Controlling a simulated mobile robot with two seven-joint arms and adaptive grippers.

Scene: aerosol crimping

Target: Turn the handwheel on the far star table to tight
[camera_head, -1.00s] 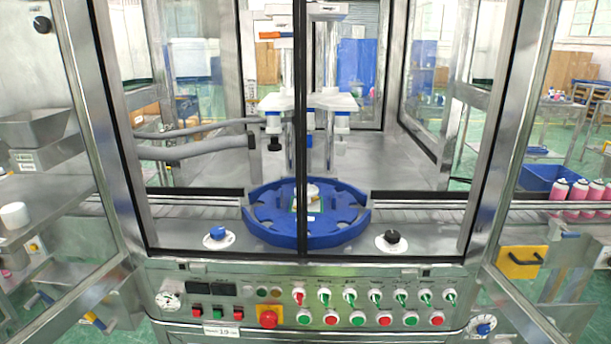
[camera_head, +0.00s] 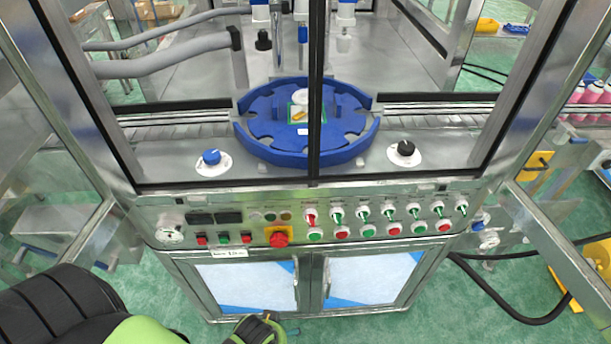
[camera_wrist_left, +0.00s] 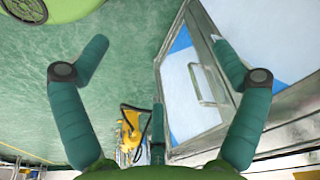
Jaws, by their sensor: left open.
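A round blue star table (camera_head: 262,141) stands inside the machine, behind the framed front, in the head view. A small white round part (camera_head: 301,96) sits at its middle, partly behind the dark upright; I cannot tell if it is the handwheel. No second star table shows. My left arm comes in at the lower left of the head view, well below and in front of the star table. In the left wrist view my left gripper (camera_wrist_left: 158,45) has its two teal fingers wide apart with nothing between them. My right gripper is not in view.
The control panel (camera_head: 375,245) with several switches and buttons crosses the front, above white cabinet doors (camera_head: 245,285). A blue knob (camera_head: 211,157) and a black knob (camera_head: 405,148) flank the star table. Open framed doors stand at both sides. Green floor lies in front.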

